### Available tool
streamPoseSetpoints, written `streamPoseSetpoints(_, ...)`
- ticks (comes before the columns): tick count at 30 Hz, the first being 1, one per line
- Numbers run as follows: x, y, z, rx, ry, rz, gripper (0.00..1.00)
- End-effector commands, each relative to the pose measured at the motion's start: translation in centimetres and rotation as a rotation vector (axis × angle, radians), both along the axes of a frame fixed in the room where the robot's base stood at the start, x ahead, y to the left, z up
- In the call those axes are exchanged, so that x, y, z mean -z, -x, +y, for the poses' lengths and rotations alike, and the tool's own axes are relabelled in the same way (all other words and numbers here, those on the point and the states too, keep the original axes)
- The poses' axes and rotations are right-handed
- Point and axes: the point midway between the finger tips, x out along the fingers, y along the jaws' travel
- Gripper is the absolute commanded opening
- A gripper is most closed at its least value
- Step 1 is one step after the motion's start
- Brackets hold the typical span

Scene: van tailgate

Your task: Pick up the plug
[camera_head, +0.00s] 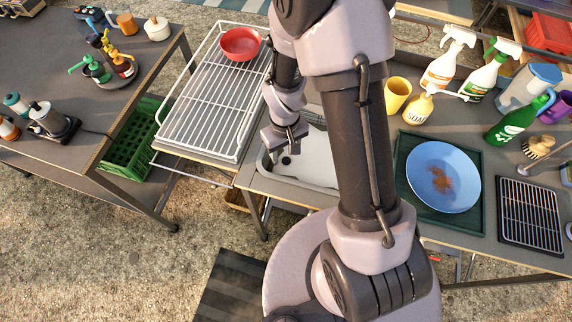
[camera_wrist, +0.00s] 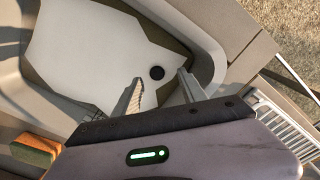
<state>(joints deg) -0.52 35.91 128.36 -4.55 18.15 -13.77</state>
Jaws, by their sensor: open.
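The plug (camera_wrist: 157,73) looks like a small round black disc on the pale floor of the sink. It shows in the head view as a dark spot (camera_head: 286,160) just past my gripper. My gripper (camera_wrist: 160,77) points down into the sink (camera_head: 317,170), its two fingers apart with nothing between them. In the wrist view the plug lies between the fingertips in the picture; how far below them it is, I cannot tell. The sink's floor also shows in the wrist view (camera_wrist: 85,50).
The sink's raised rim (camera_wrist: 200,30) lies close beside my fingers. A white wire drying rack (camera_head: 205,100) with a red bowl (camera_head: 240,43) stands left of the sink. A sponge (camera_wrist: 37,149) lies near the rim. A blue plate (camera_head: 444,177) is to the right.

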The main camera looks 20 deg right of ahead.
Motion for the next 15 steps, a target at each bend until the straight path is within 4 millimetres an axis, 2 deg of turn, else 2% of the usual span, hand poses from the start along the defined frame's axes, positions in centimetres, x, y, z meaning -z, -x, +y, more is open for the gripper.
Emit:
streamPoseSetpoints(3, 2.9, -0.1, -0.6, 0.002, 0.000, 0.003, 0.49)
streamPoseSetpoints(6, 4.4, -0.1, -0.5, 0.000, 0.001, 0.003, 0.49)
streamPoseSetpoints(11, 4.2, -0.2, -0.5, 0.000, 0.000, 0.001, 0.49)
streamPoseSetpoints(12, 4.2, -0.2, -0.5, 0.000, 0.000, 0.001, 0.47)
streamPoseSetpoints(15, 4.2, -0.2, -0.5, 0.000, 0.000, 0.001, 0.28)
